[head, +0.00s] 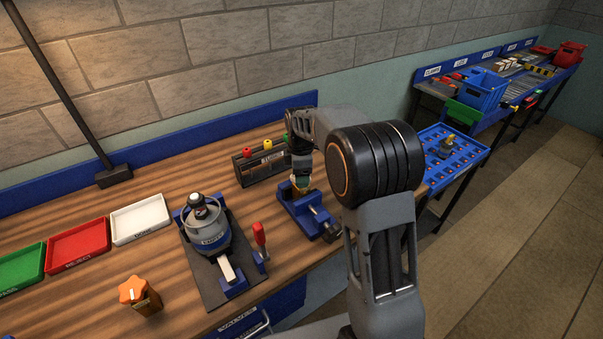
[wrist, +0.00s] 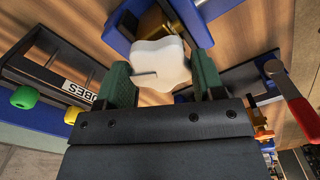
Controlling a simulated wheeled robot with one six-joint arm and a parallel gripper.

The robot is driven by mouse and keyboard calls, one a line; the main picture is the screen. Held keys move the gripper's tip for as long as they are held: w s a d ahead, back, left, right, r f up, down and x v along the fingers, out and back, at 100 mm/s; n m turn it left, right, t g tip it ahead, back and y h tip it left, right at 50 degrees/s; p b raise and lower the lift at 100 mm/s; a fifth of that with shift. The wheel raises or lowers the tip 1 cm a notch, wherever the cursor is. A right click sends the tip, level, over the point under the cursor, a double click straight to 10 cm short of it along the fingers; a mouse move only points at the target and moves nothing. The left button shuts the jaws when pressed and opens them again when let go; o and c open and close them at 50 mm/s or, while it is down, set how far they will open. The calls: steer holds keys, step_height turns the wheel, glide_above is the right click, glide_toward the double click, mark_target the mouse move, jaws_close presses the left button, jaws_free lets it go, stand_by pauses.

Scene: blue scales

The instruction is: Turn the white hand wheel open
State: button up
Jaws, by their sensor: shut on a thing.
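The white hand wheel (wrist: 165,58) sits between the two green fingers of my gripper (wrist: 161,75) in the wrist view. It has a lobed rim and a short dark mark on its face. My gripper is shut on it, with one finger at each side. Behind the wheel is a brass valve body (wrist: 152,22) in a blue vise (wrist: 118,36). In the head view my gripper (head: 300,172) points down over the blue vise (head: 318,228). There the wheel is mostly hidden by my gripper.
A rack (head: 244,173) with coloured knobs stands close behind the vise. A red-handled clamp (head: 260,236) and a grey round device (head: 207,236) are to the left. An orange-knobbed valve (head: 134,291) stands at the front left. White (head: 141,219), red (head: 77,250) and green (head: 22,268) trays lie further left.

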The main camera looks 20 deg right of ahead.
steer(key=n, duration=0.5)
steer(key=shift+w+r, duration=0.1)
steer(key=shift+n, duration=0.4)
stand_by(0.3)
steer(key=o, duration=0.9)
steer(key=shift+o, duration=0.2)
step_height(320, 180, up, 14)
steer(key=shift+b, duration=0.3)
